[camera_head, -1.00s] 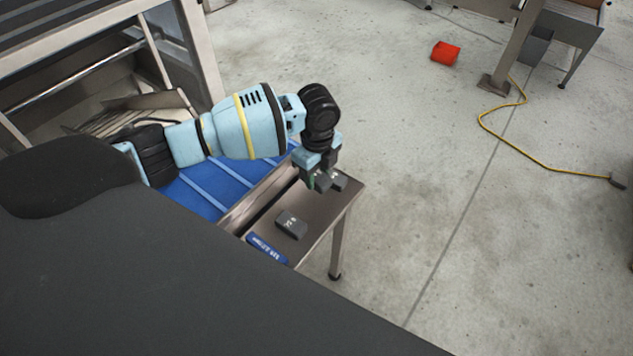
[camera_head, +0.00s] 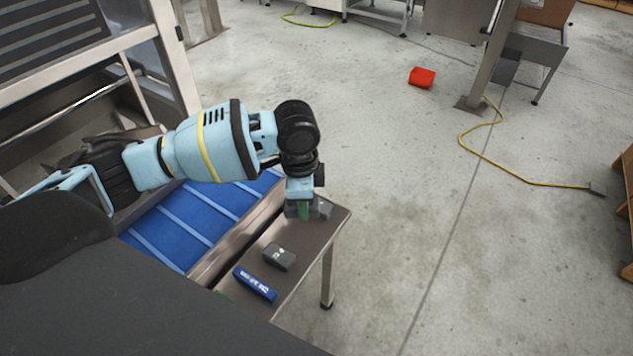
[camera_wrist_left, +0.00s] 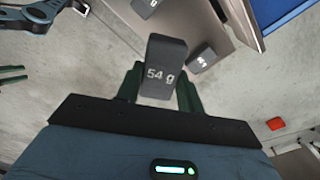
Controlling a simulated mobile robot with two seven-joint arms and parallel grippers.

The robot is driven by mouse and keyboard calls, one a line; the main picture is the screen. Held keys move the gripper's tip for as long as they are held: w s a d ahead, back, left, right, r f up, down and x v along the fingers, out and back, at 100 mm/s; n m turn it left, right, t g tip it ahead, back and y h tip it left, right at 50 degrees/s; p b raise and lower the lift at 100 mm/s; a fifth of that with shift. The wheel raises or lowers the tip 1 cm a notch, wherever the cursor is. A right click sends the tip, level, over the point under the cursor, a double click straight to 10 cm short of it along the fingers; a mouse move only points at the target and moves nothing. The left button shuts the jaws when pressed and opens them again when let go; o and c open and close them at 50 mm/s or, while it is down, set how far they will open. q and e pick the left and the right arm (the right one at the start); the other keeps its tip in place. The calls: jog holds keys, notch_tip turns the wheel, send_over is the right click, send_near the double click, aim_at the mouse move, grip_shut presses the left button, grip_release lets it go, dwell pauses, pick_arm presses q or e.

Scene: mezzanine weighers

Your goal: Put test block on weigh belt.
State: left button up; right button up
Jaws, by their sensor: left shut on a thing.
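A dark grey test block marked 54 g (camera_wrist_left: 165,66) is between the green fingers of my left gripper (camera_wrist_left: 160,88) in the left wrist view. The fingers are shut on its sides. In the head view this gripper (camera_head: 303,209) points down at the far end of the steel side table; the held block is mostly hidden there. I cannot tell whether it touches the table. The blue weigh belt (camera_head: 165,234) with pale cross strips lies left of the table, below my left arm.
Another dark block (camera_head: 279,256) and a blue labelled bar (camera_head: 255,283) lie on the side table (camera_head: 305,242). A further dark block (camera_wrist_left: 201,60) is close beside the held one. A metal rail (camera_head: 237,241) separates belt and table. A red object (camera_head: 422,77) is on the floor.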

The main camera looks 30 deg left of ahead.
pick_arm(q)
jog(key=s+d+r+n, duration=0.1)
jog(key=s+r+n, duration=0.5)
jog(key=s+n, duration=0.4)
jog(key=n, duration=0.2)
jog(key=shift+s+d+r+n, duration=0.15)
jog(key=shift+s+r+n, duration=0.15)
jog(key=shift+n, duration=0.1)
jog(key=shift+r, duration=0.1)
